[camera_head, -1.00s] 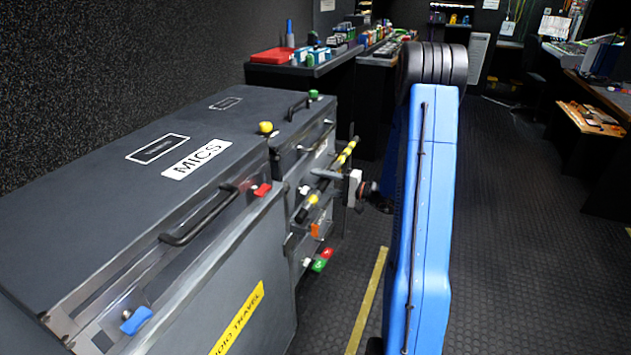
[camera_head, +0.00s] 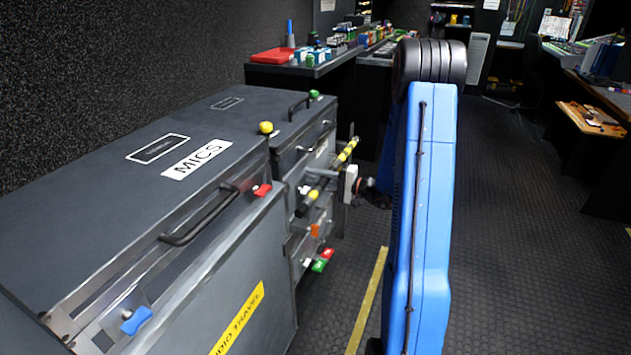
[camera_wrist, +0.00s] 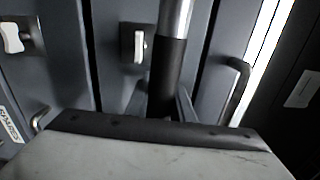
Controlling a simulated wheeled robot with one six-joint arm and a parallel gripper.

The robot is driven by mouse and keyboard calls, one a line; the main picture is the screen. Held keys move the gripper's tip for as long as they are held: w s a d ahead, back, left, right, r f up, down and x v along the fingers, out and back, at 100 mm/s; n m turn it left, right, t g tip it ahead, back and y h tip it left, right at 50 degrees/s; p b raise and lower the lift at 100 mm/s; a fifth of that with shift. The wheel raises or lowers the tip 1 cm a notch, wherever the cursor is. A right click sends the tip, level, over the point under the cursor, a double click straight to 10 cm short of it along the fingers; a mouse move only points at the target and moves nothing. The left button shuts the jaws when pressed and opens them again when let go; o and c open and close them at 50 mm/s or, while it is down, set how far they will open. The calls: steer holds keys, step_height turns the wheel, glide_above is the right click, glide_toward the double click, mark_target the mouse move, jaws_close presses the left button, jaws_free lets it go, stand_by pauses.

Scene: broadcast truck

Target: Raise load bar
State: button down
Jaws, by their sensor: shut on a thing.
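The load bar (camera_head: 343,158), black with yellow bands, runs slantwise across the front of the far dark case, its far end higher in the picture. My gripper (camera_head: 336,178) is shut on the bar near its middle, reaching in from the right. In the wrist view the bar (camera_wrist: 168,75) shows as a black sleeve with a silver metal part above, standing between the fingers of my gripper (camera_wrist: 165,105). I cannot tell whether the bar's ends touch anything.
A grey case labelled MICS (camera_head: 140,170) with a black handle stands at the left, close to the bar. Small coloured latches (camera_head: 322,260) stick out below it. A side counter (camera_head: 320,66) with tools is behind.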

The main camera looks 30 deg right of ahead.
step_height(320, 180, up, 8)
steer(key=d+m, duration=0.1)
steer(key=m, duration=0.1)
steer(key=shift+w+m, duration=0.3)
steer(key=shift+w, duration=0.1)
steer(key=c, duration=1.5)
jaws_free()
steer(key=shift+c, duration=0.2)
steer(key=shift+f, duration=0.1)
